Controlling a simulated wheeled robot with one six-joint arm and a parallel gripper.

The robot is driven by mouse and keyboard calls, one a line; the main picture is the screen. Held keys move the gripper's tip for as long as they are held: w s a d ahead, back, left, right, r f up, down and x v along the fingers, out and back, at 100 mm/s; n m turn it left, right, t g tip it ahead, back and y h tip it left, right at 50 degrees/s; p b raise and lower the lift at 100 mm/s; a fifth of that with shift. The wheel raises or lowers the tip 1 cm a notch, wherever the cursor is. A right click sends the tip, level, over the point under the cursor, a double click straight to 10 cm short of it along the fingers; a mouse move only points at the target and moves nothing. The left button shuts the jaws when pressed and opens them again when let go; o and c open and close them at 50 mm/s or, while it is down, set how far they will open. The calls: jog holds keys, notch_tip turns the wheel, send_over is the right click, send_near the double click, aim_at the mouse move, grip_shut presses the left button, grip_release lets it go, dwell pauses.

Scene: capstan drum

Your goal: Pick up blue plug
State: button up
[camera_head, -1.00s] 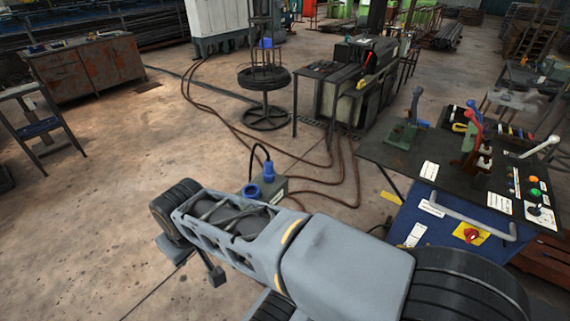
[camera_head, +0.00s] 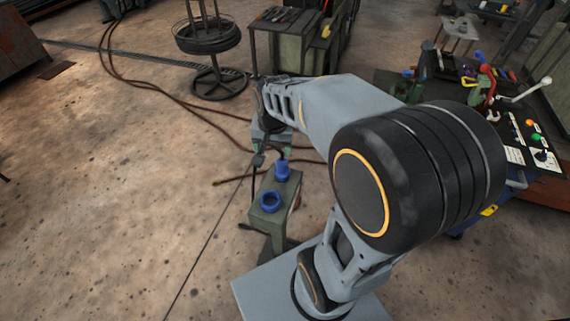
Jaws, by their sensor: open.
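The blue plug (camera_head: 282,171) stands upright at the back of a small green box on a stand (camera_head: 271,221). A dark cable comes out of its top. A blue round socket (camera_head: 269,202) with a dark opening is on the same box, in front of the plug. My gripper (camera_head: 270,157) is open and empty, just above and behind the plug, pointing downward. It is small and partly merged with the dark cable, so I cannot tell the exact gap to the plug.
A control desk with levers and buttons (camera_head: 513,130) stands at the right, partly hidden by my arm. A round stand with a coil (camera_head: 207,40) and a workbench (camera_head: 285,19) are behind. Brown hoses (camera_head: 187,101) lie on the floor.

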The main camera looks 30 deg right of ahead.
aim_at(282, 165)
jog(key=w+d+f+m+g+p, duration=0.2)
jog(key=w+d+f+m, duration=0.4)
jog(key=w+m, duration=0.1)
notch_tip(282, 165, down, 8)
jog(key=shift+d+r, duration=0.1)
jog(key=shift+r, duration=0.05)
jog(key=shift+f+p, duration=0.6)
jog(key=shift+f, duration=2.5)
jog(key=shift+c, duration=0.5)
jog(key=c, duration=1)
jog(key=shift+c, duration=0.2)
